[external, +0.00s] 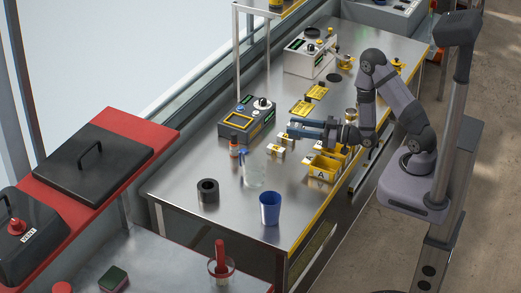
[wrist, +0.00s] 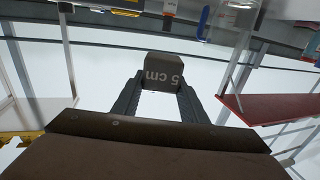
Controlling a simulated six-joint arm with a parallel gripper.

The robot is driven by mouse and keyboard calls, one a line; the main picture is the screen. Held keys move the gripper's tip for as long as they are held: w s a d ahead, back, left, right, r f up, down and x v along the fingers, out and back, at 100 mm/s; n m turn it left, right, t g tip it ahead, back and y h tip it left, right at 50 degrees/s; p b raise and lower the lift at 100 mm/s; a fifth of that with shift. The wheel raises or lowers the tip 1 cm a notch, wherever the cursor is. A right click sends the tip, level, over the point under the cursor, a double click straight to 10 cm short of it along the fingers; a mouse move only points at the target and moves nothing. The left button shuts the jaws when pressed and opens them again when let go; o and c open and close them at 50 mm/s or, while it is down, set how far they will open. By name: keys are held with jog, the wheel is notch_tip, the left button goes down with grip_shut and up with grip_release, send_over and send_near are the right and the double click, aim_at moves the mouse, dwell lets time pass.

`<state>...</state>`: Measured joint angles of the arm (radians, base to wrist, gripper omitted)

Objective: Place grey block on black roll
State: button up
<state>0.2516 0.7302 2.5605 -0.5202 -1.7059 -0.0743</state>
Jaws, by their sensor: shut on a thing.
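My gripper (external: 297,129) is held out level above the metal bench in the external view. In the wrist view my gripper (wrist: 162,82) is shut on the grey block (wrist: 163,70), which is marked "5 cm" and sits between the fingertips. The block is too small to make out clearly in the external view. The black roll (external: 208,191) stands upright on the bench, its open hole facing up, in front of and to the left of my gripper. The roll cannot be made out in the wrist view.
A clear jug (external: 254,175) and an orange-capped bottle (external: 234,148) stand between my gripper and the roll. A blue cup (external: 270,209) stands right of the roll. Yellow bins (external: 322,171) and a control box (external: 246,119) are nearby. Bare bench surrounds the roll.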

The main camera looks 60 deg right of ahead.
jog(key=shift+y, duration=0.3)
jog(key=s+d+f, duration=0.1)
jog(key=s+d, duration=0.1)
jog(key=s+d+f+b, duration=0.1)
jog(key=s+d+f, duration=0.1)
jog(key=d, duration=0.1)
jog(key=s+d+f+b, duration=0.1)
jog(key=s+d, duration=0.1)
jog(key=shift+s+d+f, duration=0.2)
jog(key=shift+d, duration=0.2)
jog(key=shift+s+d+f, duration=0.15)
jog(key=shift+s+d, duration=0.1)
jog(key=shift+s, duration=0.3)
jog(key=shift+n, duration=0.3)
